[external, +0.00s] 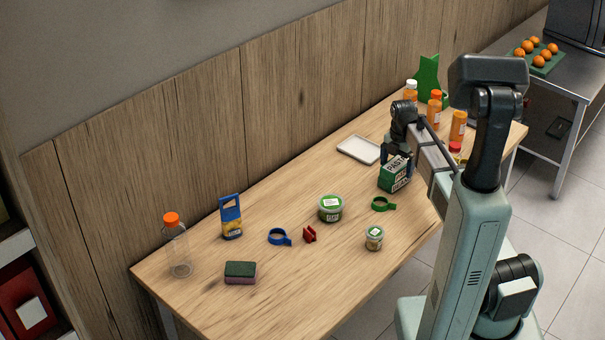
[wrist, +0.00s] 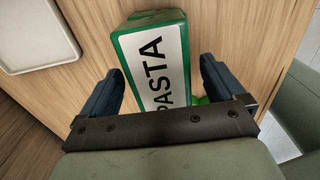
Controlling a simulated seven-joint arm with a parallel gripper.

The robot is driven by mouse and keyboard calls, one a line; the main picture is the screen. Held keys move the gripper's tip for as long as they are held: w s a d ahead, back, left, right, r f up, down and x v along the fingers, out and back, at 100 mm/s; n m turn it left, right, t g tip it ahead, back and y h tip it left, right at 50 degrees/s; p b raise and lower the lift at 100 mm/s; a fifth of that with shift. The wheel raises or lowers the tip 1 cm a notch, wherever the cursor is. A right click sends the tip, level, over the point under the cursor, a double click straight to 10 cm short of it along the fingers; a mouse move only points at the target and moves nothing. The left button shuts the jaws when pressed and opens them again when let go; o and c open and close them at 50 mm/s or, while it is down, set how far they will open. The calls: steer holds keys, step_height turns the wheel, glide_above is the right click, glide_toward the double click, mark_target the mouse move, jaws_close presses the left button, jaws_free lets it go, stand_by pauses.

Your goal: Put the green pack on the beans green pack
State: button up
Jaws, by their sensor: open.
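A green pack (external: 394,174) with a white label reading PASTA is on the table below my gripper (external: 397,154) in the external view. In the wrist view the pasta pack (wrist: 152,62) lies between the two fingers of my gripper (wrist: 158,70). The fingers are open, with gaps visible beside the pack. More dark lettering shows low on the pack's side in the external view, too small to read surely. I cannot tell whether a separate beans pack is there. The pack's near end is hidden by my gripper in the wrist view.
A green ring (external: 383,204) lies close in front of the pack. A white tray (external: 359,149) lies behind it to the left. Orange bottles (external: 458,126) stand to the right. A green-lidded tub (external: 330,208) and small jar (external: 374,238) stand nearer. The table's middle has free room.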

mark_target(397, 163)
step_height(397, 163, up, 12)
stand_by(0.6)
